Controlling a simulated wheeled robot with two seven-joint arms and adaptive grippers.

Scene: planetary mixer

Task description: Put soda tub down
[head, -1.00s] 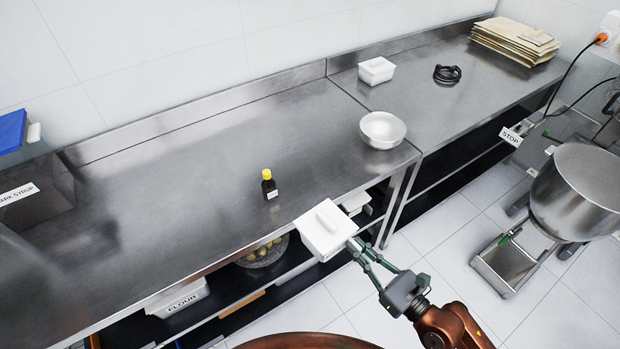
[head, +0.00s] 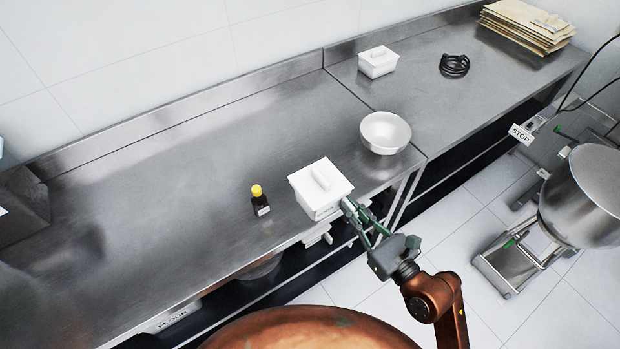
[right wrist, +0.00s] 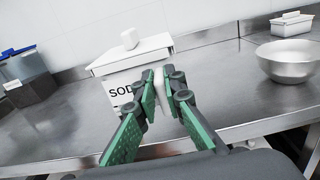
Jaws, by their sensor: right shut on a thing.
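The soda tub (head: 318,187) is a white box with a lid and a knob on top. In the right wrist view the tub (right wrist: 120,72) shows the letters "SOD" on its front. My right gripper (head: 350,210) is shut on the tub's near side, at what looks like a pale grip between the green finger pads (right wrist: 160,92). The tub is upright over the front part of the steel counter (head: 200,190). I cannot tell whether its base touches the counter. My left gripper is not in view.
Another white lidded tub (head: 377,62), a black coil (head: 454,66) and a paper stack (head: 525,25) are farther back. A mixer bowl (head: 585,195) is at right.

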